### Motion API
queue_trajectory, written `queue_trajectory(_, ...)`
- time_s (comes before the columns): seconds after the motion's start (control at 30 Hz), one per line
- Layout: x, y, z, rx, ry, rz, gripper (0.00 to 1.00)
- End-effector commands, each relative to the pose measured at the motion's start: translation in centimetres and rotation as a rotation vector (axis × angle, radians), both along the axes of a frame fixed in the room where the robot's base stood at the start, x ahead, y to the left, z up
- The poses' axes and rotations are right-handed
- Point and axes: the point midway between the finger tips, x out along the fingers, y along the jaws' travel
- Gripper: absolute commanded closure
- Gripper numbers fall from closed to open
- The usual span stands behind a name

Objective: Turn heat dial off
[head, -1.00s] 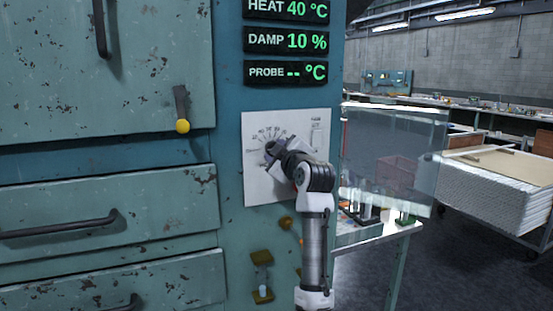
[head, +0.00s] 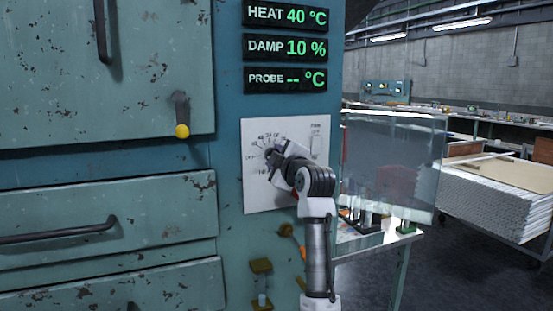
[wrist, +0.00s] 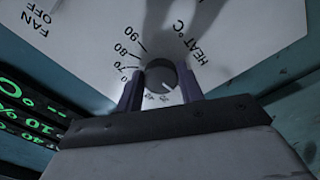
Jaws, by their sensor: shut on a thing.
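The heat dial (wrist: 160,72) is a dark round knob on a white panel (head: 310,150) with a printed scale. In the wrist view it sits between the two fingers of my gripper (wrist: 162,90), which is shut on it. In the head view my gripper (head: 274,158) covers most of the dial. The heat display (head: 287,15) reads 40 °C.
The damp display (head: 287,47) reads 10 % and the probe display (head: 287,79) shows dashes. A fan switch (head: 316,147) is at the panel's right. A yellow-knobbed lever (head: 182,130) is on the left. A clear glass sheet (head: 395,165) stands right of my arm.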

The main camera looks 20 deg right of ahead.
Motion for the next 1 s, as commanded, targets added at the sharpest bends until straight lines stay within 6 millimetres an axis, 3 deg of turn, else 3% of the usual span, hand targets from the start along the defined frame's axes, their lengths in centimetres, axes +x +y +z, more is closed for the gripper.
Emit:
queue_trajectory(0.03, 0.0, 0.1, 0.1, -0.003, -0.002, 0.001, 0.59)
queue_trajectory(0.17, 0.0, 0.1, 0.1, -0.002, -0.001, 0.001, 0.42)
queue_trajectory(0.57, -0.8, 0.0, -0.1, 0.0, -0.002, 0.0, 0.41)
queue_trajectory(0.67, -2.3, -0.1, -0.2, -0.001, -0.003, -0.001, 0.41)
queue_trajectory(1.0, -9.9, -0.4, -0.2, -0.002, -0.004, -0.001, 0.41)
